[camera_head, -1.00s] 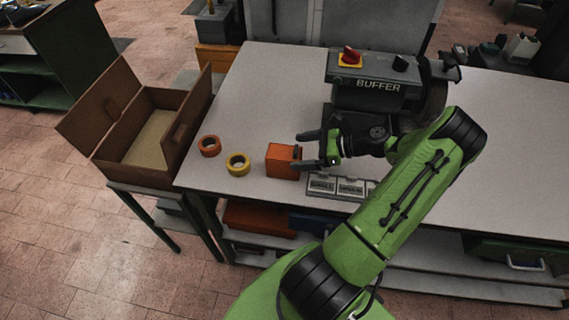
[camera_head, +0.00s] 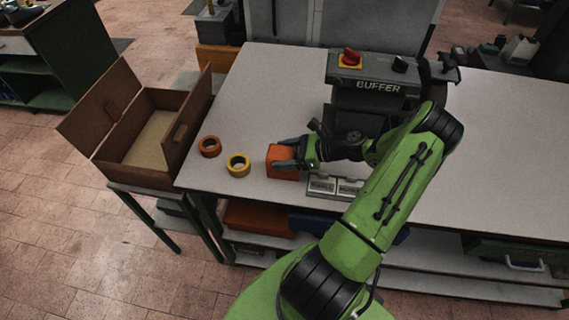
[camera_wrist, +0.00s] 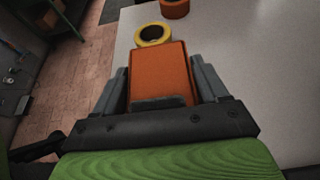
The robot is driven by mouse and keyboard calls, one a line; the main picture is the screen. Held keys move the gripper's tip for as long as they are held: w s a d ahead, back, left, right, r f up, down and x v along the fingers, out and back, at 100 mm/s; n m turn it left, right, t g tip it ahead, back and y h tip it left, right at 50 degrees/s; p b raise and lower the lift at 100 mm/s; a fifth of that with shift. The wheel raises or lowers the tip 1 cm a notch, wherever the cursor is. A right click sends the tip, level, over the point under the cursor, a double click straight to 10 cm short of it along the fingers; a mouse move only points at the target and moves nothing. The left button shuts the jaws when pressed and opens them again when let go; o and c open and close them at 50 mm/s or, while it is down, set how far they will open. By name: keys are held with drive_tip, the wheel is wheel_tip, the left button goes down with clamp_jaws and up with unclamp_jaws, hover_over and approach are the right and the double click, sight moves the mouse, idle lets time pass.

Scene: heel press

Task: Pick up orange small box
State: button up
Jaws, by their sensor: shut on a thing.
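The orange small box (camera_head: 281,155) stands on the pale workbench near its front edge, right of the yellow tape roll. My gripper (camera_head: 284,156) reaches it from the right and is shut on it, with one finger along the far side and one along the near side. In the wrist view the box (camera_wrist: 160,72) sits between the two grey fingers (camera_wrist: 162,85). The box appears to rest on the bench; I cannot tell whether it is lifted at all.
A yellow tape roll (camera_head: 238,164) and an orange tape roll (camera_head: 210,146) lie left of the box. An open cardboard box (camera_head: 112,160) stands beyond the bench's left end. The buffer machine (camera_head: 372,95) is behind my arm; labelled grey blocks (camera_head: 322,186) lie just right of the orange box.

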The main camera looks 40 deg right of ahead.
drive_tip(key=shift+r, duration=0.1)
wheel_tip(320, 180, up, 10)
drive_tip(key=shift+p, duration=0.55)
drive_tip(key=w+a+f+n+g+y+b, duration=0.1)
drive_tip(key=a+f, duration=0.1)
drive_tip(key=a, duration=0.5)
drive_tip(key=w+a+f+n+g+b, duration=0.1)
drive_tip(key=w+a+f, duration=0.1)
drive_tip(key=a, duration=0.6)
drive_tip(key=w+a+f+n+y+b, duration=0.1)
drive_tip(key=w+a+f, duration=0.1)
drive_tip(key=a, duration=0.5)
drive_tip(key=shift+a+f+g+y, duration=0.2)
drive_tip(key=shift+f+g+y, duration=0.15)
drive_tip(key=shift+f, duration=0.45)
drive_tip(key=shift+w, duration=0.1)
